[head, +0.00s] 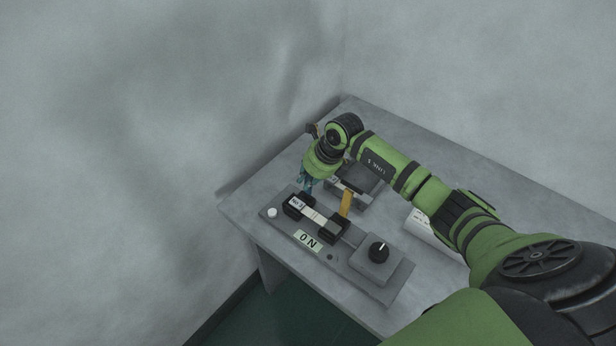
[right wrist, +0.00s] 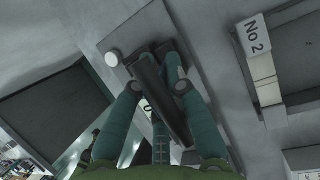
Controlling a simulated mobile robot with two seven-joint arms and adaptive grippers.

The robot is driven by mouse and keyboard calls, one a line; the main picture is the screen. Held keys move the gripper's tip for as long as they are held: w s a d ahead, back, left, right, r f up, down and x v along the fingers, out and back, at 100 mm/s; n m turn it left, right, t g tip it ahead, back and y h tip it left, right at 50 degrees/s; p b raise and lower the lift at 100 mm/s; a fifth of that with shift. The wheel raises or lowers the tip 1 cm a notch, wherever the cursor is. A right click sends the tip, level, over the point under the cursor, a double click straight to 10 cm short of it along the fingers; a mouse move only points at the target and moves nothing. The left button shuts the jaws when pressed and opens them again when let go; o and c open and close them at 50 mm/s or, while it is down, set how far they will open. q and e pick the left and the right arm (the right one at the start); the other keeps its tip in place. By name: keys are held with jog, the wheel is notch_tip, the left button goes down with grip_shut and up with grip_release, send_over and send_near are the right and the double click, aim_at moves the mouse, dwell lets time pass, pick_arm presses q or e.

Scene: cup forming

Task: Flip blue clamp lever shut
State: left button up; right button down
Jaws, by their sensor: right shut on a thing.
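My right gripper (head: 306,184) reaches down from behind at the left end of the grey panel (head: 385,290). Its teal fingers are shut on a dark bar, which I take for the clamp lever (right wrist: 165,100), in the right wrist view. The bar looks dark grey there, so its blue colour cannot be made out. In the head view the fingers hide the lever, and its exact angle cannot be told. A pale strip labelled No 2 (right wrist: 258,60) lies beside the fingers in the wrist view. My left gripper is out of view.
A yellow lever (head: 346,203) stands upright near the panel's middle. A white button (head: 272,212), a green ON label (head: 307,241) and a black knob (head: 379,251) are on the panel. A white labelled block (head: 421,222) lies under my right arm. The table's (head: 245,205) left corner is clear.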

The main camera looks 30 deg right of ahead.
jog(key=shift+s+a+t+h, duration=0.1)
jog(key=shift+a+t+h, duration=0.25)
jog(key=shift+h, duration=0.25)
jog(key=shift+s+a+f+n+h+b, duration=0.15)
jog(key=shift+a+n+h+b, duration=0.2)
jog(key=shift+h, duration=0.25)
jog(key=shift+s+a+f+t+h+b, duration=0.1)
jog(key=shift+a+f+t+h+b, duration=0.2)
jog(key=shift+t+h+b, duration=0.4)
jog(key=shift+s+a+r+n+h+b, duration=0.15)
jog(key=shift+a+n+h+b, duration=0.2)
jog(key=shift+h+b, duration=0.4)
jog(key=shift+d, duration=0.1)
jog(key=c, duration=1.2)
grip_release()
jog(key=shift+c, duration=0.2)
jog(key=shift+r, duration=0.15)
